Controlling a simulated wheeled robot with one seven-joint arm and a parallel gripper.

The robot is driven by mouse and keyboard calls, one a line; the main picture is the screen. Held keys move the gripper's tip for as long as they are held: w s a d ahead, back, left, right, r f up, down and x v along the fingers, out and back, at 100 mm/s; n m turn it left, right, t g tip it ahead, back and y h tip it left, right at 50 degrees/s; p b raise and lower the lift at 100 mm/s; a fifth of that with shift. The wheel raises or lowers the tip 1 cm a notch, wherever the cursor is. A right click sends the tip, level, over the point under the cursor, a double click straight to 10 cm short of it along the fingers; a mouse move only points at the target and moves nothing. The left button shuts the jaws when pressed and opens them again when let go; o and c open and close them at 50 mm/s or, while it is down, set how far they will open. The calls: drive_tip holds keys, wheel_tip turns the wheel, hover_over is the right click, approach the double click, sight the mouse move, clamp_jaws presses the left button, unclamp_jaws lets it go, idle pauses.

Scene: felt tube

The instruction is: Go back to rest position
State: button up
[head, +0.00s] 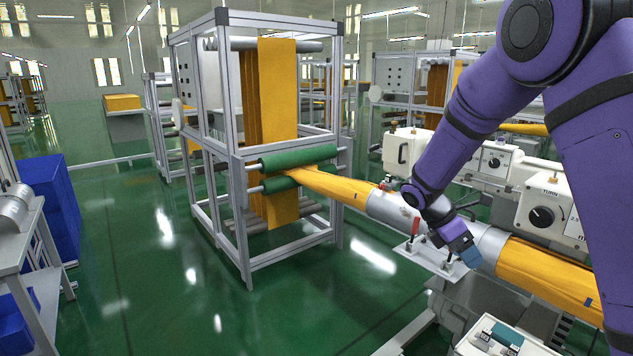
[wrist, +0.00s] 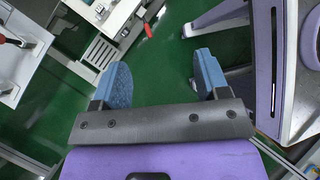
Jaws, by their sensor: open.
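My gripper (head: 462,248) is at the end of my purple arm, in front of the metal tube section of the machine in the head view. In the wrist view its two blue fingers (wrist: 160,82) are wide apart with nothing between them, and green floor shows behind. The yellow felt tube (head: 335,187) runs from the green rollers (head: 298,163) into the grey metal sleeve (head: 391,208) and comes out again at the lower right. Part of the sleeve is hidden behind my gripper and arm.
A toggle clamp with a red handle (head: 415,228) stands on a plate beside my gripper; a red handle also shows in the wrist view (wrist: 14,41). White control boxes (head: 552,210) stand behind the tube. A metal frame (head: 240,215) holds yellow felt. Green floor (head: 130,260) is open at left.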

drive_tip(key=s+a+r+m+t+y, duration=0.1)
drive_tip(key=s+r+m+t+y, duration=0.1)
drive_tip(key=s+r+m, duration=0.4)
drive_tip(key=s+a+r+m+t+y, duration=0.1)
drive_tip(key=s+r+m+t+y, duration=0.2)
drive_tip(key=s, duration=1.1)
drive_tip(key=s+a+r+m+t+y, duration=0.1)
drive_tip(key=s+r+m+t+y, duration=0.1)
drive_tip(key=s+r+m, duration=0.7)
drive_tip(key=shift+s+r+t, duration=0.6)
drive_tip(key=shift+r+t, duration=0.2)
drive_tip(key=shift+r, duration=0.1)
